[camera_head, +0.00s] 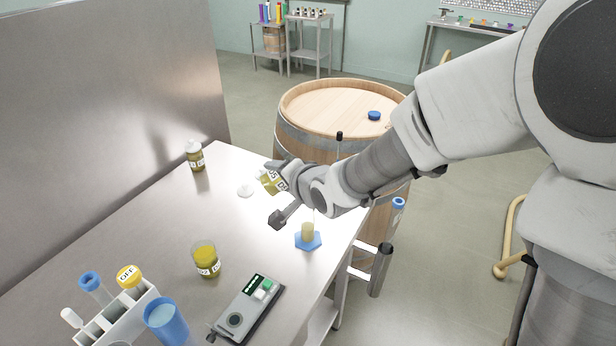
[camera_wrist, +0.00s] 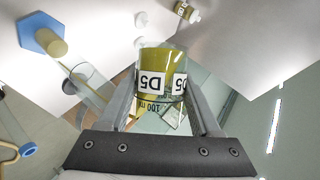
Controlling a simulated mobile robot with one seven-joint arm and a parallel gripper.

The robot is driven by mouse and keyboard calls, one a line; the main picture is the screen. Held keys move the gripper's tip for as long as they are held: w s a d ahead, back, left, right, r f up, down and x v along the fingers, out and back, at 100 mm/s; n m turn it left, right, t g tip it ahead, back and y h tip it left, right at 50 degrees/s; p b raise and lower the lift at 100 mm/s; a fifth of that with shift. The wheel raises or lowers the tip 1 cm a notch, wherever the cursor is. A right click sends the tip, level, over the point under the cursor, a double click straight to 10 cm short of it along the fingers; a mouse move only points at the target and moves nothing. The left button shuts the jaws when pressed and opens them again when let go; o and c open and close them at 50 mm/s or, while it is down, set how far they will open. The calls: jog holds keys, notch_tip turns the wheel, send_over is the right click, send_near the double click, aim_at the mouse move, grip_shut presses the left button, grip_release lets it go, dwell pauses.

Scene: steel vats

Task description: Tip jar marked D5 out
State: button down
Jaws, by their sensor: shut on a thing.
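My gripper (camera_wrist: 160,105) is shut on a clear jar of olive-yellow liquid marked D5 (camera_wrist: 160,78). In the head view the held jar (camera_head: 271,180) is tilted, above the table near its right edge. Its label appears upside down in the wrist view. A tall measuring cylinder with a blue hexagonal base (camera_head: 308,241) stands on the table just below my gripper. Some yellow liquid is in its bottom. It also shows at the left of the wrist view, with its blue base (camera_wrist: 42,36). Whether liquid is leaving the jar cannot be seen.
A similar jar (camera_head: 205,262) stands nearer the front; another (camera_head: 194,156) stands at the back left. A white lid (camera_head: 246,190) lies between. A tube rack (camera_head: 118,318) and a grey device with a display (camera_head: 246,312) occupy the front. A barrel (camera_head: 340,105) stands beyond the table.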

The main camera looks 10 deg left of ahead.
jog(key=shift+d+r+m+y+p, duration=0.1)
jog(key=shift+r+m+y+p, duration=0.5)
jog(key=shift+p, duration=1.55)
jog(key=shift+w+d+r+m+g+y+p, duration=0.35)
jog(key=shift+m+y+p, duration=0.25)
jog(key=shift+p, duration=1.4)
jog(key=shift+d+r+m+g+y+p, duration=0.15)
jog(key=shift+r+m+g+y+p, duration=0.35)
jog(key=shift+p, duration=1)
jog(key=b, duration=0.1)
jog(key=f+b, duration=0.1)
jog(key=b, duration=0.1)
jog(key=shift+s+a+f+n+t+h, duration=0.15)
jog(key=shift+a+f+n+t+h, duration=0.1)
jog(key=shift+f+n+t+h, duration=0.1)
jog(key=b, duration=0.2)
jog(key=n+h+b, duration=0.1)
jog(key=shift+s+a+f+b, duration=0.2)
jog(key=shift+a+f+b, duration=0.15)
jog(key=shift+d+r, duration=0.1)
jog(key=shift+r, duration=0.2)
jog(key=f+n+h+b, duration=0.1)
jog(key=b, duration=0.1)
jog(key=shift+t+b, duration=0.4)
jog(key=f+n+h+b, duration=0.1)
jog(key=b, duration=0.4)
jog(key=shift+b, duration=0.55)
